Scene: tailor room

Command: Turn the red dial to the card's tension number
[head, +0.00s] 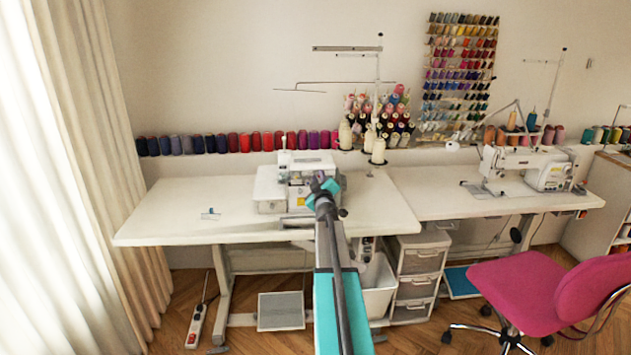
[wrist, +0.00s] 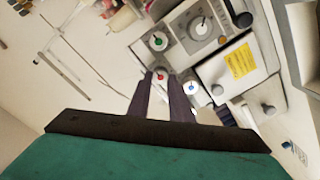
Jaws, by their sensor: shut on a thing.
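The red dial (wrist: 160,76) is a small round knob with a red centre and a pale pointer mark, on the front of the white sewing machine (head: 270,186). In the wrist view my gripper (wrist: 161,78) has its two dark fingers on either side of the dial, shut on it. In the head view my gripper (head: 325,188) is at the machine's front, and my arm hides the dial. A green dial (wrist: 157,41) and a blue dial (wrist: 190,88) sit close by. A yellow label (wrist: 239,61) is on the machine, its print too small to read; I cannot tell whether it is the card.
A larger grey dial (wrist: 201,28) is near the green one. The machine stands on a white table (head: 165,222) with free room at left. A small blue-marked item (head: 210,213) lies there. Thread cones (head: 378,150) stand behind. A pink chair (head: 520,295) is at right.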

